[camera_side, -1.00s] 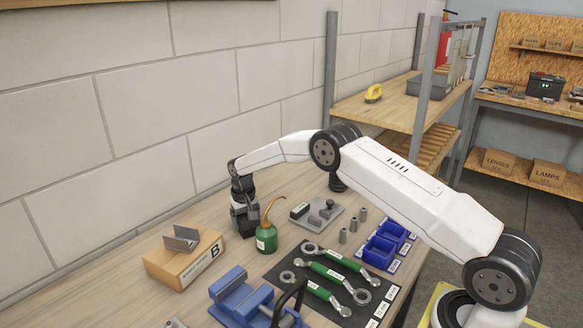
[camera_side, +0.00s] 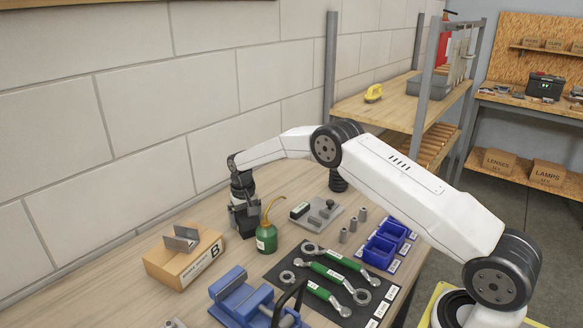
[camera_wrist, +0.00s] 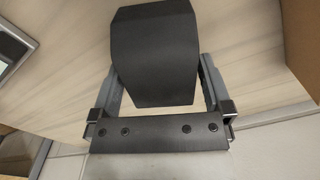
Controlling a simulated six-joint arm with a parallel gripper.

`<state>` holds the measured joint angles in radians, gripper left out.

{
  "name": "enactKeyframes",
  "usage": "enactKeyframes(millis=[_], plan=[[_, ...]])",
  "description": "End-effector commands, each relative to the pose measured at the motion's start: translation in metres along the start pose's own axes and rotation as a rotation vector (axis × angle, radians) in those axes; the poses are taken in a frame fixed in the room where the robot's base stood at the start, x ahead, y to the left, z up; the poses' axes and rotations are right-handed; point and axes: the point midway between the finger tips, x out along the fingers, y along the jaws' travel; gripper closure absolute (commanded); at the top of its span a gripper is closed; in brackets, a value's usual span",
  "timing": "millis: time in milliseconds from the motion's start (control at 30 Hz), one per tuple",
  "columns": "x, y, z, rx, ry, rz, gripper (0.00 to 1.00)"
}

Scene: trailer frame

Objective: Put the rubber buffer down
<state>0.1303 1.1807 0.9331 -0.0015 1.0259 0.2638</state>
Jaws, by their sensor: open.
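The rubber buffer (camera_wrist: 155,55) is a dark grey block between the two fingers of my gripper (camera_wrist: 160,75) in the wrist view. The fingers stand apart on either side of it, with a visible gap at the right. In the side view my gripper (camera_side: 243,220) points down at the wooden bench, close to the wall, behind the green oil can. There the buffer is hard to tell from the dark fingers. It appears to stand on the bench, but its underside is hidden.
A green oil can (camera_side: 266,236) with a long spout stands just right of my gripper. A grey plate (camera_side: 325,208), blue bins (camera_side: 384,245), wrenches on a black mat (camera_side: 285,259) and a blue vise (camera_side: 238,300) are nearby.

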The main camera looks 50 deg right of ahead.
Motion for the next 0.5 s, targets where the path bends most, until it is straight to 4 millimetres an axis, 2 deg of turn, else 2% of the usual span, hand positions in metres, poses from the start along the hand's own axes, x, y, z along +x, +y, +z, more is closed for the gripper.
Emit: enactKeyframes(millis=[500], plan=[[-0.081,0.0,-0.001,-0.001,0.001,-0.001,0.0]])
